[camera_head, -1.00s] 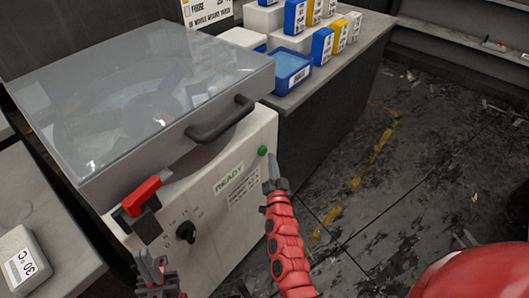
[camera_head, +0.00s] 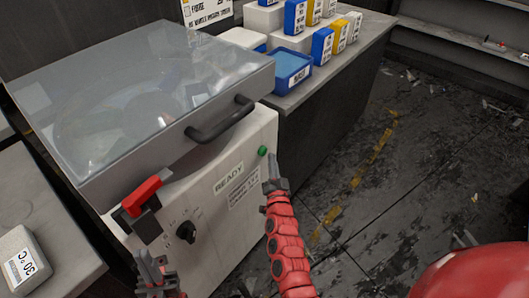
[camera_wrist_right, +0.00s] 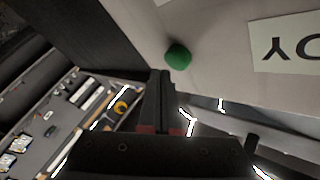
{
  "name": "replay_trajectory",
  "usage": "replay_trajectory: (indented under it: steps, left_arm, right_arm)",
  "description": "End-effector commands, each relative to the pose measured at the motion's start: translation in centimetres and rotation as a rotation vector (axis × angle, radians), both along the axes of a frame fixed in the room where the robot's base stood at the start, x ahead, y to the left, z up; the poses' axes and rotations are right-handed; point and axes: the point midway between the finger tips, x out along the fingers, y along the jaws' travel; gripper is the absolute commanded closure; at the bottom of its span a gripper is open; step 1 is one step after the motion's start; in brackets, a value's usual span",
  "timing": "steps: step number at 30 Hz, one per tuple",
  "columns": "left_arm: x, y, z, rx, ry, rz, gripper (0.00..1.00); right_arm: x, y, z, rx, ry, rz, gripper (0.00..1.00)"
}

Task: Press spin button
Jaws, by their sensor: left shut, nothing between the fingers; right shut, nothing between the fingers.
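The green spin button (camera_head: 263,151) sits on the white front panel of the spin machine (camera_head: 215,205), at its upper right, beside the READY label (camera_head: 229,179). My right gripper (camera_head: 272,162) is shut and empty, with its tips just right of and slightly below the button. In the right wrist view the green button (camera_wrist_right: 178,55) is just above and right of the closed fingertips (camera_wrist_right: 161,74); I see a small gap between them. My left gripper (camera_head: 152,262) is shut and empty, low in front of the panel, below the red-handled lever (camera_head: 142,197).
A clear lid (camera_head: 140,95) with a dark handle (camera_head: 218,120) covers the machine. A dark knob (camera_head: 186,232) is on the panel. A counter (camera_head: 325,75) behind holds a blue tray (camera_head: 290,71) and several boxes. A grey block (camera_head: 24,260) lies at left.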

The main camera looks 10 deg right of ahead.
Motion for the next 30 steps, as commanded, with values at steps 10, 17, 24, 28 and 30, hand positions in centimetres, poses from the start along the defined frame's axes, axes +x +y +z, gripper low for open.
replay_trajectory:
  steps: [10,17,24,28,30]
  left_arm:
    - [0.0,0.0,0.0,0.0,0.0,0.0,1.0]
    - [0.0,0.0,0.0,0.0,0.0,0.0,1.0]
    - [0.0,0.0,0.0,0.0,0.0,0.0,1.0]
    - [0.0,0.0,0.01,0.0,0.0,0.0,1.0]
    - [0.0,0.0,0.02,0.0,0.0,0.0,1.0]
  right_arm:
    - [0.64,0.53,-0.05,0.001,0.001,0.0,1.0]
    - [0.65,0.54,-0.03,0.0,0.001,0.001,1.0]
    - [0.74,0.59,-0.02,0.0,0.001,0.001,1.0]
    - [0.86,0.68,-0.02,0.0,0.001,0.001,1.0]
    - [0.93,0.72,-0.01,0.0,0.001,-0.001,1.0]
